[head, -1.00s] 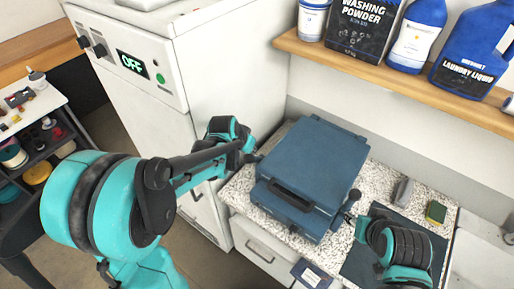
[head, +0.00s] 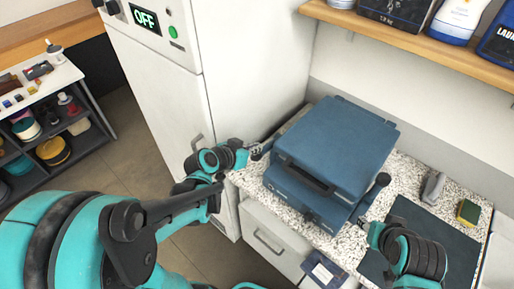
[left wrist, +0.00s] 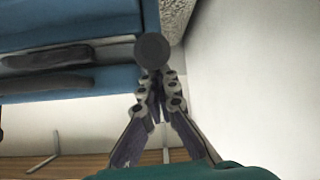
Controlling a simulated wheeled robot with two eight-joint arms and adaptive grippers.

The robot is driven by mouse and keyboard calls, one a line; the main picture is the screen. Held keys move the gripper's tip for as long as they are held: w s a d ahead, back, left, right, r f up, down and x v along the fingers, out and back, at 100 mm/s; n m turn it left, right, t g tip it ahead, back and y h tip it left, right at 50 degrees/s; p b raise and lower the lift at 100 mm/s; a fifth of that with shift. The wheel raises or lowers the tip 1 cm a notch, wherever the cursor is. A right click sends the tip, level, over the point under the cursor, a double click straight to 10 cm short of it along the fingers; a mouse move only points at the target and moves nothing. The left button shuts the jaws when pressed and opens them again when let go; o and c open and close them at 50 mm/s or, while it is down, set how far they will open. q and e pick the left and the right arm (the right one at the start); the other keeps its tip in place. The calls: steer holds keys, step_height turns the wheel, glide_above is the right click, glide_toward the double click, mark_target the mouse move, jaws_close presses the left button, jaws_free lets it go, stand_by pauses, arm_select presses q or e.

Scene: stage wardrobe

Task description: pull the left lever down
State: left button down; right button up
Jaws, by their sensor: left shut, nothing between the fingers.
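A blue press-like machine (head: 335,145) with a front handle sits on the speckled counter. In the left wrist view, a dark round knob (left wrist: 152,50), apparently the left lever's end, shows beside the blue body (left wrist: 60,78). My left gripper (left wrist: 156,80) is shut and empty, its tips right at the knob; I cannot tell if they touch. In the head view my left gripper (head: 256,151) is at the machine's left side and hides most of that lever. Another dark knob (head: 383,179) is on the machine's right side. My right gripper (head: 366,228) is near the front right; its fingers are unclear.
A tall white cabinet (head: 165,90) with an OFF display stands close on the left. A shelf (head: 420,35) with bottles hangs above. A dark mat (head: 430,240), a grey object (head: 433,187) and a sponge (head: 468,212) lie to the right. A drawer (head: 270,240) is below the counter.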

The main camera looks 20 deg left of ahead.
arm_select(q)
steer(key=shift+s+f, duration=0.4)
steer(key=shift+f, duration=0.1)
steer(key=w+r+p, duration=0.1)
steer(key=r, duration=0.1)
steer(key=w+r+p, duration=0.1)
steer(key=w+r, duration=0.1)
steer(key=shift+d, duration=0.2)
steer(key=s+f+p+v, duration=0.1)
steer(key=p+v, duration=0.1)
steer(key=v, duration=0.7)
steer(key=shift+s+a+f+p, duration=0.25)
steer(key=shift+s+a+p, duration=0.05)
steer(key=shift+p, duration=0.1)
steer(key=s+d+f+n+g+y+b, duration=0.2)
steer(key=s+d+f+g+y+b, duration=0.1)
steer(key=s+f+b, duration=0.6)
step_height(320, 180, down, 2)
steer(key=d+b, duration=0.1)
steer(key=b, duration=0.2)
steer(key=shift+s+f+n+g+y, duration=0.25)
steer(key=shift+s+n+g+y, duration=0.05)
steer(key=shift+s+y, duration=0.1)
steer(key=shift+d, duration=0.1)
